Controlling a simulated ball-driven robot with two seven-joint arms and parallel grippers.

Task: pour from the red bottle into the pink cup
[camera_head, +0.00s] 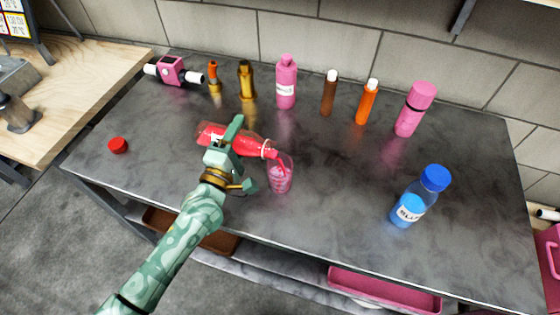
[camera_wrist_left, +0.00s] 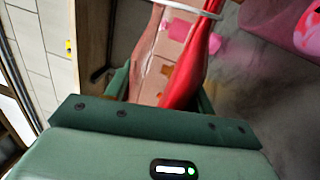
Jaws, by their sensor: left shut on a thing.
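The red bottle (camera_head: 248,146) is tilted almost flat in my left gripper (camera_head: 236,150), with its open mouth pointing right. It also fills the upper middle of the left wrist view (camera_wrist_left: 180,55), between my fingers. The clear pink cup (camera_head: 280,179) stands upright on the dark table, just right of the gripper. The bottle's mouth is over the cup's rim, and a red stream runs down into the cup. Pink-red liquid shows inside the cup. A red cap (camera_head: 117,145) lies on the table at the left. My right gripper is not in view.
Along the back stand a pink valve device (camera_head: 172,71), an orange bottle (camera_head: 213,77), an amber bottle (camera_head: 246,80), a pink bottle (camera_head: 286,82), two slim tubes (camera_head: 328,93) and a pink flask (camera_head: 414,110). A blue-capped bottle (camera_head: 418,198) stands at right. The middle right of the table is clear.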

